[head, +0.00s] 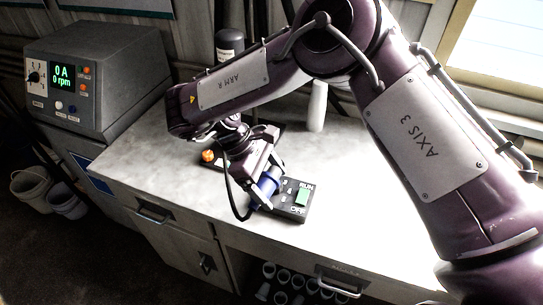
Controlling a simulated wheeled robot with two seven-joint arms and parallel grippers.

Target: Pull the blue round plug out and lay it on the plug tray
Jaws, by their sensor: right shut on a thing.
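My right gripper (267,187) is low over the bench, pointing down, at the left end of a black box (292,214) marked RUN and OFF. A dark cable loops beside the gripper. I cannot make out the plug tray for certain. My left gripper is not in view.
The black box has a green switch (302,196). An orange knob (208,155) stands left of my gripper. A white cylinder (317,106) stands behind. A grey power unit (100,80) reads 0 A, 0 rpm. The bench top (365,190) is clear to the right.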

